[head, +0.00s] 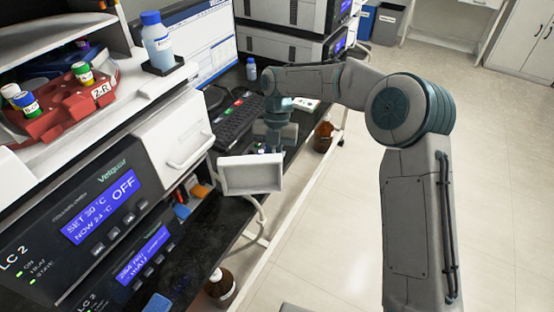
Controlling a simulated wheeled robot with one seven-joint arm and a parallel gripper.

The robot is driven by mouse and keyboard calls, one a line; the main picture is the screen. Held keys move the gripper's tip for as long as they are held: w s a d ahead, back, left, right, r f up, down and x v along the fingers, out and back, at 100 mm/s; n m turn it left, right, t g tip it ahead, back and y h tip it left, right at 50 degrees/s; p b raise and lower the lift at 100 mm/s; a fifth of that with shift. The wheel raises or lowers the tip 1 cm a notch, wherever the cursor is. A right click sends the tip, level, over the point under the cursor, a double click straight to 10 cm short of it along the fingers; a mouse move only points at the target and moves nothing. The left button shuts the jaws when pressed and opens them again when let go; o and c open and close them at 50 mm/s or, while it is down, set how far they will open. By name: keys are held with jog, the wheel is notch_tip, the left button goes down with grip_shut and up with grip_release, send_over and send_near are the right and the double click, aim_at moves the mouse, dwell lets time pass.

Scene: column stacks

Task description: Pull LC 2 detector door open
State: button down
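The LC 2 detector (146,262) is the lower module at the front left, with a lit blue display reading 254 nm. To the right of its display, colored fittings (181,211) show in an opening. A white rimmed panel (252,174) stands out in front of that side; it looks like the detector door swung outward, but its hinge is not clear. My gripper (271,147) points down just behind this panel. Its fingertips are hidden by the panel, so I cannot tell whether they touch it or are open.
The LC 2 column oven (100,215) sits above the detector, with a white handled front (175,136). A red vial rack (70,105) and a blue-capped bottle (156,40) stand higher up. A keyboard (236,122) lies behind. Brown bottles (221,286) stand below. The floor at right is clear.

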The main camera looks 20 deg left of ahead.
jog(key=shift+w+a, duration=0.3)
jog(key=c, duration=1.5)
grip_release()
jog(key=shift+c, duration=0.2)
jog(key=d+p+v, duration=0.1)
jog(key=p+v, duration=0.1)
jog(key=v, duration=1.1)
jog(key=shift+a+r, duration=0.45)
jog(key=shift+w, duration=0.1)
